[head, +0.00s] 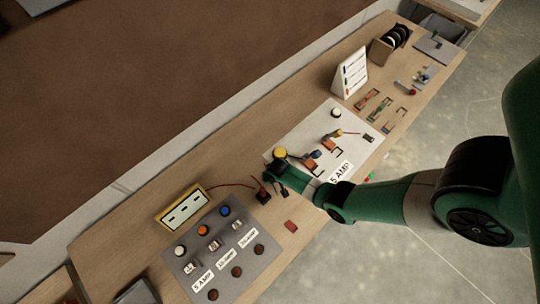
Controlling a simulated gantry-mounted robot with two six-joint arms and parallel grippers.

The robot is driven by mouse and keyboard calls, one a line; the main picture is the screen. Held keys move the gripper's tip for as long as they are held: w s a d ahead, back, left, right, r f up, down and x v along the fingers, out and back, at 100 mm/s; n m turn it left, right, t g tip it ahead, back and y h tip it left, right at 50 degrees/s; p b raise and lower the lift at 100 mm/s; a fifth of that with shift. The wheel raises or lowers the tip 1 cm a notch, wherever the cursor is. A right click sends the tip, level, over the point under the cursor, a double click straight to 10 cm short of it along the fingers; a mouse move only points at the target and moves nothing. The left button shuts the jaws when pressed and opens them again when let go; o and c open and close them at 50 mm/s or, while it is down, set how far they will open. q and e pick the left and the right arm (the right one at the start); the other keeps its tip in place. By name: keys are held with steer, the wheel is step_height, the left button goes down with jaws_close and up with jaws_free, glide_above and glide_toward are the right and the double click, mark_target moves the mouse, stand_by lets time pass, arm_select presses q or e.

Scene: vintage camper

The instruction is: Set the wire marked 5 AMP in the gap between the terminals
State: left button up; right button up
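A white board (325,117) lies mid-bench, with a label reading 5 AMP (341,173) at its near edge. Small orange and blue terminal blocks (328,143) stand on it, partly behind my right arm. Several small U-shaped pieces, perhaps wires (384,106), lie on the bench to the upper right; I cannot read any marking on them. My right gripper (276,183) reaches in from the right, low over the board's left edge, near a yellow round knob (280,153). Its fingers are small and dark, so their opening and any held thing are unclear. My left gripper is not in view.
A grey panel (228,262) at lower left carries coloured knobs and labels, one reading 5 AMP. A yellow meter (183,207) has a red lead to a black piece (263,197). A white card (350,72) and a spool holder (388,43) stand farther back.

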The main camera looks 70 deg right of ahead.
jaws_close()
steer(key=shift+r, duration=0.1)
stand_by(0.3)
